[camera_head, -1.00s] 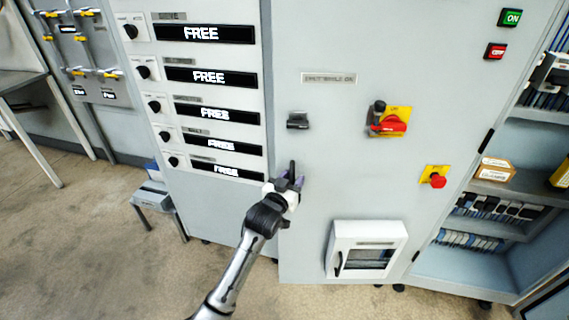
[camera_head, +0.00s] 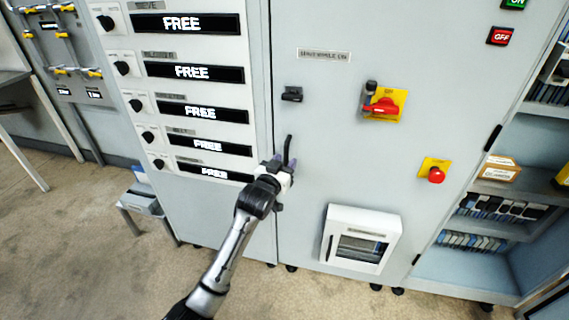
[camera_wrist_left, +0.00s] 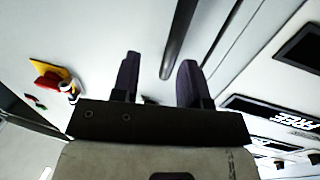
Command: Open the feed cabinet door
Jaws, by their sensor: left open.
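The tall grey cabinet door (camera_head: 330,110) looks shut, with a dark seam along its left edge. A dark vertical bar handle (camera_head: 288,146) stands near that edge. My left gripper (camera_head: 284,163) is open at the handle in the head view. In the left wrist view the dark bar (camera_wrist_left: 182,35) runs between the two spread fingers of the left gripper (camera_wrist_left: 160,75). Whether either finger touches the bar cannot be told. The gripper hides the handle's lower part in the head view. My right gripper is not in view.
A black latch (camera_head: 292,94) sits above the handle, and a red rotary switch (camera_head: 382,106) on a yellow plate lies to the right. A red stop button (camera_head: 436,174) and a white framed box (camera_head: 360,239) also stick out. A panel of FREE displays (camera_head: 194,72) stands left.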

